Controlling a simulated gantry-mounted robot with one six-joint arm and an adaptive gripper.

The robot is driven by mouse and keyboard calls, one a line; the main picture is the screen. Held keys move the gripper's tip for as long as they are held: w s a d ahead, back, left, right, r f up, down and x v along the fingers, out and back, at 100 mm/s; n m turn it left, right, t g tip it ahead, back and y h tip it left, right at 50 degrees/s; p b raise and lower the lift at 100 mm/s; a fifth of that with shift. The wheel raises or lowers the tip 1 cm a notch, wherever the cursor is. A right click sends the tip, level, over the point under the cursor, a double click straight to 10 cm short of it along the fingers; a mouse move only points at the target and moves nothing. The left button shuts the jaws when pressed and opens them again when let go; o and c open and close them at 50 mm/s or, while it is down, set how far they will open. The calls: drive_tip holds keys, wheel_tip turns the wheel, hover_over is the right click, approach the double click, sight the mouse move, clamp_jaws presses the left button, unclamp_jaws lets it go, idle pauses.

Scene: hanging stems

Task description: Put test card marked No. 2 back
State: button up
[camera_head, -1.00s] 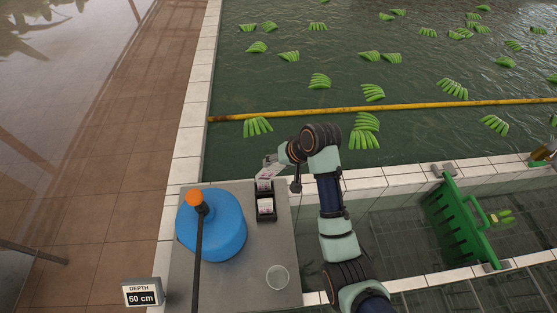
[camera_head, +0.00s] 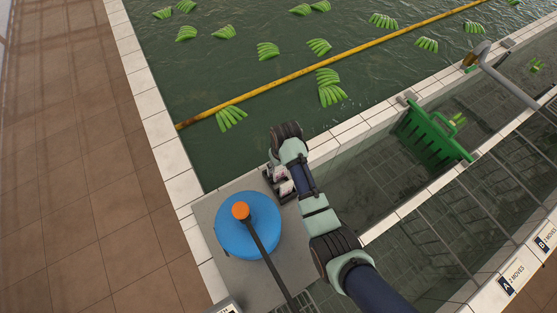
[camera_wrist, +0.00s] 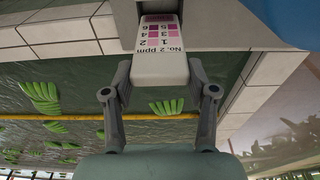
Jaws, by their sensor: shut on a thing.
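The test card marked No. 2 (camera_wrist: 160,62) is white with pink and purple squares. In the wrist view my gripper (camera_wrist: 160,78) has one finger on each side of it and is shut on it. The card's far end reaches into or behind a dark grey block, which looks like the card holder (camera_wrist: 122,22); I cannot tell how deep it sits. In the head view, the black card holder (camera_head: 287,197) stands on the grey counter, with pale cards in it. My arm covers part of the holder and my fingers there.
A blue tub (camera_head: 235,232) with an orange-topped rod (camera_head: 241,211) stands close beside the holder on the grey counter (camera_head: 208,212). A green crate (camera_head: 430,138) hangs by the tank at right. Water with green banana bunches and a yellow bar (camera_head: 290,78) lies behind.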

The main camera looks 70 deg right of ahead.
sight(279, 172)
drive_tip(key=shift+f+b, duration=3.55)
drive_tip(key=shift+f, duration=0.35)
drive_tip(key=o, duration=1.3)
drive_tip(key=shift+r, duration=0.1)
drive_tip(key=r, duration=0.4)
drive_tip(key=s+r, duration=0.1)
drive_tip(key=r, duration=0.3)
drive_tip(key=a+r, duration=0.1)
drive_tip(key=r, duration=0.2)
drive_tip(key=shift+s+r, duration=0.2)
drive_tip(key=shift+r, duration=0.2)
